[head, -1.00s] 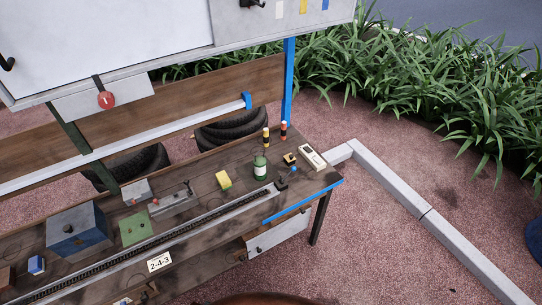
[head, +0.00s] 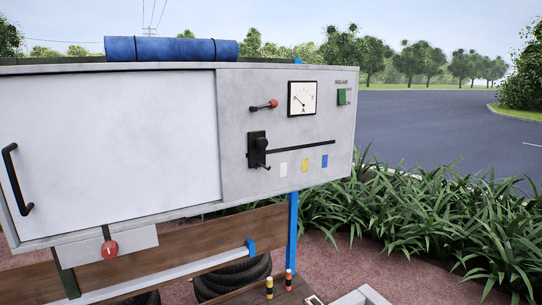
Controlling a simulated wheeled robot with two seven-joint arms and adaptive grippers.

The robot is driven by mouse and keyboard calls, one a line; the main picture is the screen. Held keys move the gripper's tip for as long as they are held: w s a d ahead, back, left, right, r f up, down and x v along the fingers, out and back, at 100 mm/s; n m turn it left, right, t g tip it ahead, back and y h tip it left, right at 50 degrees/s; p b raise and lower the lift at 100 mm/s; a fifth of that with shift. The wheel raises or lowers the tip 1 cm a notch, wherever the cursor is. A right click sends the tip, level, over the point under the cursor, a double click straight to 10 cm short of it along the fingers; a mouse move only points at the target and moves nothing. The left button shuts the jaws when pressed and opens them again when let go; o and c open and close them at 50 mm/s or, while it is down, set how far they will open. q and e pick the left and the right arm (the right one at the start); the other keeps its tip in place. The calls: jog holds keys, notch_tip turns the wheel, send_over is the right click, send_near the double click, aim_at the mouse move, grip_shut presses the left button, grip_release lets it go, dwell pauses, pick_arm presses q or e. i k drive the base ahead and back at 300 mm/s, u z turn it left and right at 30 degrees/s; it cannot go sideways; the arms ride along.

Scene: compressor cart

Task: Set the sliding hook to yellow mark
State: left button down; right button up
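The sliding hook (head: 257,150) is a black block with a knob and a small hook below it. It sits at the left end of a dark horizontal slot (head: 305,147) on the grey panel. Below the slot are a white mark (head: 283,170), a yellow mark (head: 305,165) and a blue mark (head: 324,161), left to right. The hook stands left of the white mark, so it is apart from the yellow mark. Neither of my grippers shows in the head view.
A white door (head: 120,150) with a black handle (head: 17,180) is at left. A red round tag (head: 110,249) hangs below. Plants (head: 430,220) grow at right.

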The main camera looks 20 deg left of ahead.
aim_at(257, 141)
jog(key=u, duration=1.3)
jog(key=k, duration=0.85)
jog(key=z, duration=1.45)
jog(key=i, duration=0.5)
jog(key=u, duration=0.05)
